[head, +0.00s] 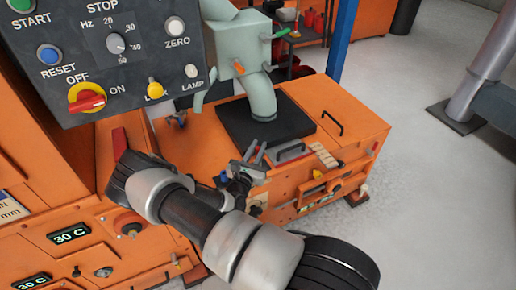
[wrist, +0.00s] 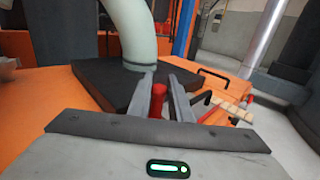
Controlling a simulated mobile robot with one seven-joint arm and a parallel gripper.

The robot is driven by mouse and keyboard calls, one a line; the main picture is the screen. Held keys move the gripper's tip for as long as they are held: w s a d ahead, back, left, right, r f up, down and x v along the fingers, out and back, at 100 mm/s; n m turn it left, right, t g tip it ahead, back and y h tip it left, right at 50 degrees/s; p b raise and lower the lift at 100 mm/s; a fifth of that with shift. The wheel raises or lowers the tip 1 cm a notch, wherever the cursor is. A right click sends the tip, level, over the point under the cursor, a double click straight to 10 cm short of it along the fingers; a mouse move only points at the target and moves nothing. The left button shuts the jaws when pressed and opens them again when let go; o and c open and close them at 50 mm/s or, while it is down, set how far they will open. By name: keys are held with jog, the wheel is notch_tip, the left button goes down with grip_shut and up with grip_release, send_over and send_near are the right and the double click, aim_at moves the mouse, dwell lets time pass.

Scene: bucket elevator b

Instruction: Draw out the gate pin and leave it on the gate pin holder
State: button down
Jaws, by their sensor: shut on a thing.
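My gripper (wrist: 168,95) is shut on a red, upright, rounded piece, the gate pin (wrist: 158,104), which shows between its two grey fingers in the wrist view. The pin's lower end is hidden behind the gripper body. In the head view my gripper (head: 254,152) is over the front part of the low orange housing, just in front of the black square plate. Whether the pin is still in its hole cannot be seen. I cannot tell for certain which part is the gate pin holder.
The pale green spout (head: 261,95) stands on the black plate (head: 240,128) behind my gripper. Black bar handles (head: 332,124) and a pale ridged piece (head: 325,155) lie to the right on the orange housing (head: 352,128). The control panel (head: 110,50) hangs at upper left.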

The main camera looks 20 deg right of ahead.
jog(key=shift+r+p, duration=0.55)
jog(key=shift+r+p, duration=2.45)
jog(key=shift+r, duration=0.25)
notch_tip(320, 180, up, 4)
jog(key=p, duration=0.3)
jog(key=shift+p, duration=0.35)
jog(key=shift+f, duration=0.1)
